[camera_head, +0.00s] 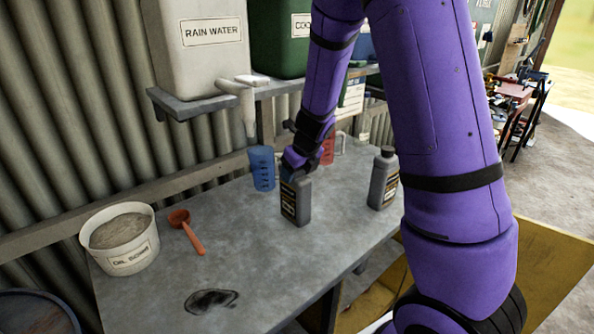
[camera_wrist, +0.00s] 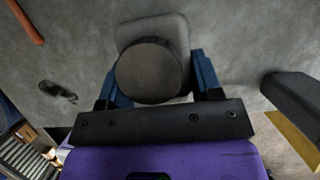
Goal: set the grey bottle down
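The grey bottle (camera_head: 296,203), with a dark label, is upright at the middle of the grey bench (camera_head: 330,240). Its base is on or very close to the bench top; I cannot tell which. My gripper (camera_head: 297,172) is over its top from above. In the wrist view, the bottle's round dark cap (camera_wrist: 151,72) and grey shoulder (camera_wrist: 165,27) lie between the two blue fingers of my gripper (camera_wrist: 157,62). The fingers are against the bottle's sides. A second similar bottle (camera_head: 384,182) stands to the right, apart from the first.
A blue measuring jug (camera_head: 262,169) and a red jug (camera_head: 328,150) stand behind the bottle. A white tub (camera_head: 122,241) and a red scoop (camera_head: 187,232) are at left. A dark stain (camera_head: 211,300) marks the front.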

